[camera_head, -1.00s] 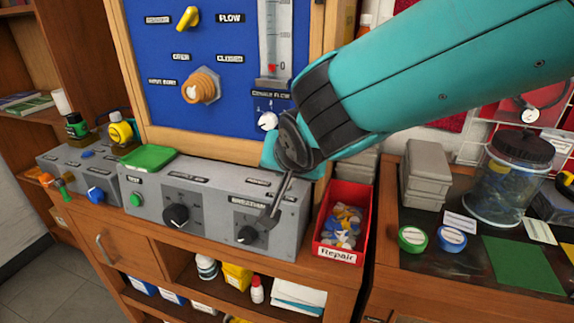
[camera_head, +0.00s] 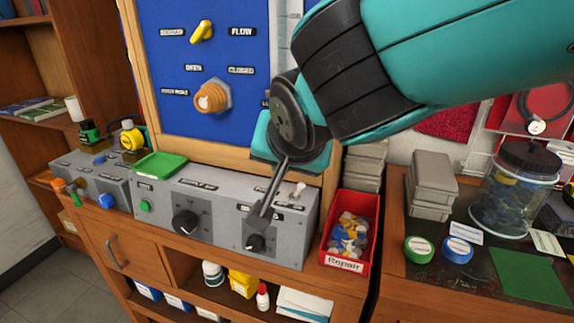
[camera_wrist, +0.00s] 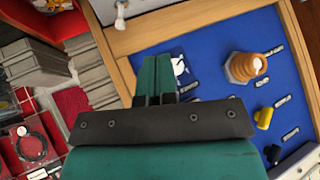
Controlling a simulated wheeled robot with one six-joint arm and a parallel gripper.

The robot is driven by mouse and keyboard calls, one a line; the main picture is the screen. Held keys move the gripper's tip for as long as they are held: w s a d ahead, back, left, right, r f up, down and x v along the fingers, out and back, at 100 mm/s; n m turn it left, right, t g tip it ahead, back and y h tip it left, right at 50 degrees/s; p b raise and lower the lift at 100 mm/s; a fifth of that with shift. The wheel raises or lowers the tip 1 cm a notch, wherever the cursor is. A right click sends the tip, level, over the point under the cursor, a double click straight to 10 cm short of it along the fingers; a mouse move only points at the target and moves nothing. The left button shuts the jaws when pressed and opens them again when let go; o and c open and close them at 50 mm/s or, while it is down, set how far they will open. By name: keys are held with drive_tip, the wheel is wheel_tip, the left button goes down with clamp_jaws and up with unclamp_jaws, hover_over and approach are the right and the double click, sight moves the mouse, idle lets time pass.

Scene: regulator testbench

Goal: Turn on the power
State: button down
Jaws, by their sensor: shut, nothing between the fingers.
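A grey console (camera_head: 215,215) stands on the wooden bench. Its front has a green button (camera_head: 145,206) at the left, a large black knob (camera_head: 186,222) in the middle and a smaller black knob (camera_head: 255,242) at the right. A white toggle (camera_head: 298,190) sticks up from its top right; it shows at the top of the wrist view (camera_wrist: 121,14). My gripper (camera_head: 261,213) is shut and empty, pointing down over the right part of the console, just above the smaller knob. I cannot tell whether it touches the console. Which control is the power is not readable.
A blue board (camera_head: 170,80) with a yellow lever and orange knob (camera_head: 212,97) rises behind the console. A green tray (camera_head: 161,164) lies on its top left. A red bin (camera_head: 350,232) stands close at its right. Another grey box (camera_head: 90,182) is at the left.

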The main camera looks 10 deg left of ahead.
drive_tip(key=shift+v, duration=1.95)
drive_tip(key=shift+d, duration=0.1)
drive_tip(key=d+f+n+g, duration=0.2)
drive_tip(key=d+g, duration=0.1)
drive_tip(key=d, duration=0.6)
drive_tip(key=s+d+f+n+g, duration=0.2)
drive_tip(key=s+d, duration=0.4)
drive_tip(key=s, duration=0.1)
drive_tip(key=s+d+f+n+g, duration=0.2)
drive_tip(key=s+d+n+g, duration=0.1)
drive_tip(key=s+d, duration=0.3)
drive_tip(key=s, duration=0.2)
drive_tip(key=shift+s, duration=0.3)
drive_tip(key=c, duration=1.8)
unclamp_jaws()
